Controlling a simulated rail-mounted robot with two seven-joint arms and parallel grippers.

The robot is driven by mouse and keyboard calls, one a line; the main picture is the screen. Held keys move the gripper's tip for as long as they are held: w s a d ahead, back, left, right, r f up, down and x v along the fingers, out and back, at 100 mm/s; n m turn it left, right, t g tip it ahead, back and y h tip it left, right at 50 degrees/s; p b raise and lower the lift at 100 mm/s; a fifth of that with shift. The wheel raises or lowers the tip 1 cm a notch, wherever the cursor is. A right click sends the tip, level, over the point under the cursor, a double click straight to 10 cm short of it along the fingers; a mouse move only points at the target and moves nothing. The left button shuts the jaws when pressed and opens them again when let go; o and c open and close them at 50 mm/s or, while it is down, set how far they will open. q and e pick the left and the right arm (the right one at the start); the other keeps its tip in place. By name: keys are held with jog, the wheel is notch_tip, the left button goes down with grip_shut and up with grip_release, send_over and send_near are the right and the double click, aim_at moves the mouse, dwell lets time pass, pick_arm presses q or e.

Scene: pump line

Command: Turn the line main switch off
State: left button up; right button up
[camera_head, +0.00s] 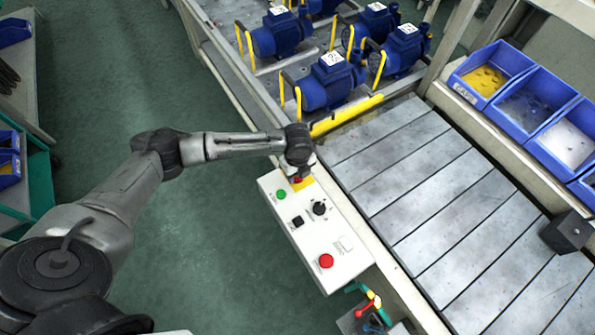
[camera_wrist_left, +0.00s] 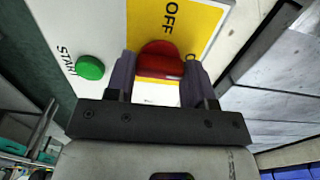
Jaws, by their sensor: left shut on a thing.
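The line main switch is a red knob (camera_wrist_left: 160,58) on a yellow plate (camera_wrist_left: 190,20) marked OFF, seen in the left wrist view. My left gripper (camera_wrist_left: 160,75) is shut on this red knob, with a finger on each side of it. In the head view the left gripper (camera_head: 298,172) is over the far end of the white control panel (camera_head: 327,225) and hides most of the switch. A corner of the yellow plate (camera_head: 307,182) shows beside it. My right gripper is not in view.
The panel also carries a green START button (camera_head: 281,195), a black selector knob (camera_head: 319,208) and a red button (camera_head: 326,261). The slatted conveyor (camera_head: 440,200) runs along its right side. Blue pumps (camera_head: 328,82) stand behind. Blue bins (camera_head: 527,105) line the right.

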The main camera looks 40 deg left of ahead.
pick_arm(q)
jog(key=shift+c, duration=1.2)
jog(key=shift+r+p, duration=0.2)
jog(key=shift+p, duration=0.4)
jog(key=n+p, duration=0.9)
jog(key=p, duration=0.3)
jog(key=shift+r+n+p, duration=0.1)
jog(key=shift+n+p, duration=0.2)
jog(key=n+p, duration=0.3)
jog(key=n, duration=0.1)
jog(key=shift+d+n+p, duration=0.1)
jog(key=shift+n+p, duration=0.2)
jog(key=n+p, duration=0.2)
jog(key=n, duration=0.1)
jog(key=shift+f+n, duration=0.2)
jog(key=shift+n, duration=0.1)
